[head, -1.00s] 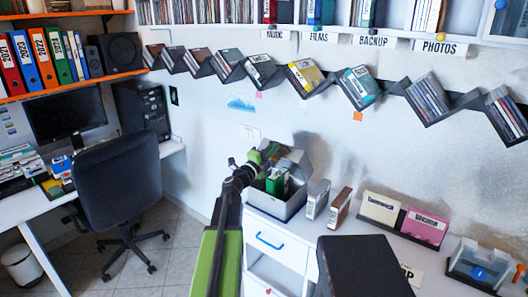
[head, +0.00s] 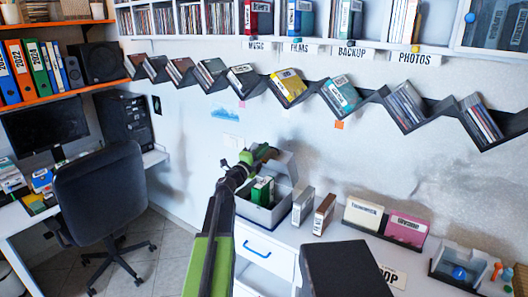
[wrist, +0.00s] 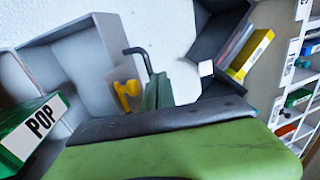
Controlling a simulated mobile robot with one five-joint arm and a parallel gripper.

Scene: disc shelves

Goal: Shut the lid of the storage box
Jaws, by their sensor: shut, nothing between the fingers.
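The grey storage box (head: 262,216) stands on the white cabinet by the wall, with green and white cases inside. Its lid (head: 285,168) stands raised at the back, open. My gripper (head: 265,152) is shut and empty, high by the raised lid and above the box; I cannot tell whether it touches the lid. In the wrist view, grey box-like panels (wrist: 88,60) fill the left side, and a green case labelled POP (wrist: 38,125) shows at lower left. My gripper shows there partly, behind its green body.
Two upright cases (head: 303,207) stand just right of the box. A cream case (head: 362,214) and a pink case (head: 406,228) stand farther right. The zigzag wall shelf (head: 312,92) runs above. An office chair (head: 98,195) stands left, with bare floor between.

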